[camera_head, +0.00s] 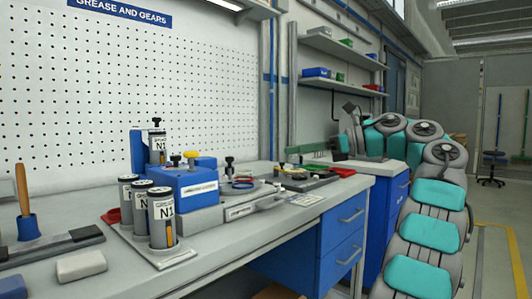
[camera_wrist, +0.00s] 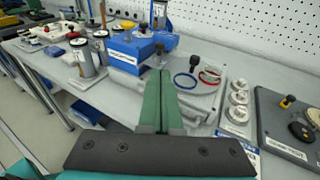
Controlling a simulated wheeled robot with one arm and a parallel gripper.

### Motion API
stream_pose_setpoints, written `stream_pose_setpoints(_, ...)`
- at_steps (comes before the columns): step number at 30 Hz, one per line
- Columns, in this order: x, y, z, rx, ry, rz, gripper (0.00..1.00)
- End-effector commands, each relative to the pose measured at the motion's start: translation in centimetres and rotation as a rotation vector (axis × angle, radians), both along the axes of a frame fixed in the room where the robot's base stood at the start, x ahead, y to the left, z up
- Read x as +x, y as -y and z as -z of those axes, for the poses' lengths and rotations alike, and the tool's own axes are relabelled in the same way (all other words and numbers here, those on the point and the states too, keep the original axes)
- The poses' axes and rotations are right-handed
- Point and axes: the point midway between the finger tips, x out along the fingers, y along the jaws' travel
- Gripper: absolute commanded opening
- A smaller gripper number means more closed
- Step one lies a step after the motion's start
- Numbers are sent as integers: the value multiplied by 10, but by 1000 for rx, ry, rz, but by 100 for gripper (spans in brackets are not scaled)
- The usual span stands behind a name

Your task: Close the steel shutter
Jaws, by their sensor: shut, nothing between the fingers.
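My gripper (camera_head: 291,150) is above the right part of the workbench, with its long green fingers pointing left in the head view. In the wrist view the gripper (camera_wrist: 158,72) is shut, its fingers together and empty. A low grey metal unit (camera_head: 240,209) with a label on its front lies beside the blue box (camera_head: 190,184). It also shows in the wrist view (camera_wrist: 203,104), partly behind the fingers, with blue and red rings on top. I cannot tell which part is the steel shutter.
Grey cylinders marked N1 (camera_head: 162,218) stand left of the blue box on the workbench (camera_head: 225,245). A dark plate (camera_head: 310,181) with knobs lies to the right. Blue drawers (camera_head: 342,230) are under the bench. A perforated wall panel (camera_head: 110,90) stands behind.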

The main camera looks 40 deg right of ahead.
Motion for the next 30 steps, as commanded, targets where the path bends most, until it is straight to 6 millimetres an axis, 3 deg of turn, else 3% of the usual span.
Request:
stream_pose_setpoints(11, 39, -25, 7, 6, -1, -1, 0)
stream_pose_setpoints(21, 90, -56, 16, 8, -1, -3, 0)
stream_pose_setpoints(30, 112, -69, 21, 5, 2, 1, 0)
